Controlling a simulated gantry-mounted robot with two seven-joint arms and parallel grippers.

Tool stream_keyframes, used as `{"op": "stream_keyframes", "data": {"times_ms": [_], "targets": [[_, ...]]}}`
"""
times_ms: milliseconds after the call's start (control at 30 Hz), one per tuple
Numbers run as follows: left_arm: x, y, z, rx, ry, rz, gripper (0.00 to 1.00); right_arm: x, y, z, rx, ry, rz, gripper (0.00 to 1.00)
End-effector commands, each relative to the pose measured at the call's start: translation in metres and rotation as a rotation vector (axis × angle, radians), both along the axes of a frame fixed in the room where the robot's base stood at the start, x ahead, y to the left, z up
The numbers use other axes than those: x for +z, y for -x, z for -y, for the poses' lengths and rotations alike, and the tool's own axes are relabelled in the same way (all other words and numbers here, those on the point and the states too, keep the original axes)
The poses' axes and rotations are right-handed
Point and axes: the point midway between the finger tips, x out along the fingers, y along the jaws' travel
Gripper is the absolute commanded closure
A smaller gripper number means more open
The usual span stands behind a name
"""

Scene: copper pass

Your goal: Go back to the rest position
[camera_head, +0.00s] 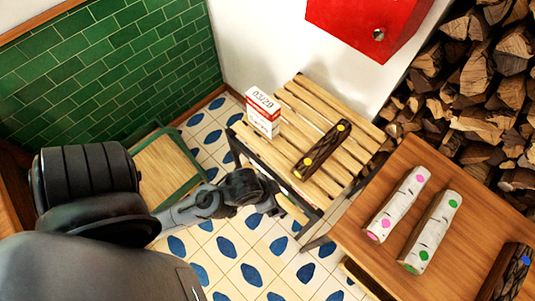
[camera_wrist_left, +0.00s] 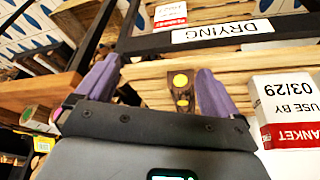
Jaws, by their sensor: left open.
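My left arm comes in from the left in the head view, and its gripper (camera_head: 266,193) is in front of the slatted wooden rack (camera_head: 362,137). The purple fingers of my left gripper (camera_wrist_left: 157,70) are apart in the left wrist view. A dark log with yellow dots (camera_head: 322,150) lies on the rack slats. This dark log also shows in the left wrist view (camera_wrist_left: 181,97), framed between the fingers, and nothing looks gripped. My right gripper is in neither view.
A white and red box (camera_head: 262,112) stands at the rack's left end. A wooden table (camera_head: 461,240) at right holds two white logs (camera_head: 399,205) (camera_head: 431,232) and a dark blue-dotted log (camera_head: 510,273). A red cabinet (camera_head: 365,25) hangs above. Tiled floor (camera_head: 240,255) shows below the gripper.

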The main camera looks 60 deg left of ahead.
Motion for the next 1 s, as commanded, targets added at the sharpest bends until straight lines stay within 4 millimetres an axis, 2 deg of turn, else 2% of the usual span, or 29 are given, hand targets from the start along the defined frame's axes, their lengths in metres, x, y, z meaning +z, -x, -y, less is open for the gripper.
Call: {"op": "stream_keyframes", "data": {"times_ms": [200,467,633,767,867,1000], "targets": [[0.006,0.012,-0.004,-0.021,-0.030,-0.064,0.05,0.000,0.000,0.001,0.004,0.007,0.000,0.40],[0.006,0.013,-0.004,-0.021,-0.030,-0.066,0.05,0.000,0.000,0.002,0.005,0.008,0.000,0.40],[0.015,0.012,-0.004,-0.021,-0.030,-0.065,0.05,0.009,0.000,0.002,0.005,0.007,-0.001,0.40],[0.034,0.012,-0.004,-0.020,-0.030,-0.065,0.05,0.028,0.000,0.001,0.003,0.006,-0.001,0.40],[0.057,0.012,-0.004,-0.021,-0.030,-0.065,0.05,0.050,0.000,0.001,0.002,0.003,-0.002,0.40],[0.098,0.012,-0.004,-0.021,-0.030,-0.065,0.05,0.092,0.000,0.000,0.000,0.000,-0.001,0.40]]}}
